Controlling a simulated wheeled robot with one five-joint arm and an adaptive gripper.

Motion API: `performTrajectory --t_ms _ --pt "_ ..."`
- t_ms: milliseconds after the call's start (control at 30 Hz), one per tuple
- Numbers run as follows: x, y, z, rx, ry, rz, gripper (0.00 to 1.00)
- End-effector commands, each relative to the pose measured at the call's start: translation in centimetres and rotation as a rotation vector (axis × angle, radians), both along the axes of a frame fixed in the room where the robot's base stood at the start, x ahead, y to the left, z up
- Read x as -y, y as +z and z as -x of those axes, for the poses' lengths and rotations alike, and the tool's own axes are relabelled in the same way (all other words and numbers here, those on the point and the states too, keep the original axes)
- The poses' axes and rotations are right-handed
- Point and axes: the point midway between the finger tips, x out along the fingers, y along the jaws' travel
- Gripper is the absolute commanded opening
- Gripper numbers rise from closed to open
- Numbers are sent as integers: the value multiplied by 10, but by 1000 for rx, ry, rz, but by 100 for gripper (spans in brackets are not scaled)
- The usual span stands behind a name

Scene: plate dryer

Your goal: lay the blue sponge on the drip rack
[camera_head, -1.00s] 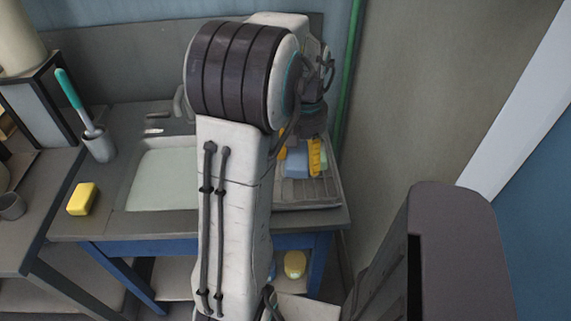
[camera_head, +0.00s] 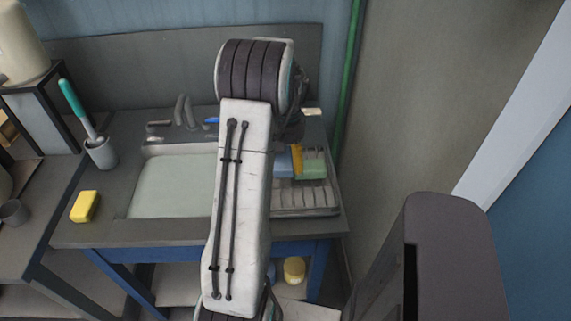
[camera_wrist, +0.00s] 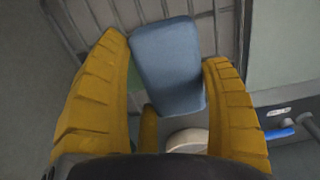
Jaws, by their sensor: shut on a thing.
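The blue sponge (camera_wrist: 168,65) is a rounded block between the yellow fingers of my gripper (camera_wrist: 166,50), which is shut on it. In the head view the blue sponge (camera_head: 284,163) shows just right of my arm, with one yellow finger (camera_head: 297,159) beside it. The drip rack (camera_head: 306,199) is the ribbed grey tray right of the basin; its bars (camera_wrist: 88,22) also show behind the sponge in the wrist view. The sponge is over the rack; whether it touches the bars I cannot tell. My arm hides the rack's left part.
A green block (camera_head: 313,168) is on the rack, right of the finger. The sink basin (camera_head: 172,185) is left of my arm. A yellow sponge (camera_head: 85,206) and a cup with a brush (camera_head: 100,152) stand at left. A wall (camera_head: 400,110) closes the right side.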

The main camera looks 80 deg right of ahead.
Motion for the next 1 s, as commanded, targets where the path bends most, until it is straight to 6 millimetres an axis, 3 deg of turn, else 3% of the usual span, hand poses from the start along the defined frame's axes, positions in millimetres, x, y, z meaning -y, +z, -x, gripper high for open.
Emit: performTrajectory --t_ms 333,633,1000 --pt "12 -13 -8 -1 0 -2 51" --pt "12 -45 -7 0 0 -3 51" --pt "12 -49 -7 0 0 0 51"
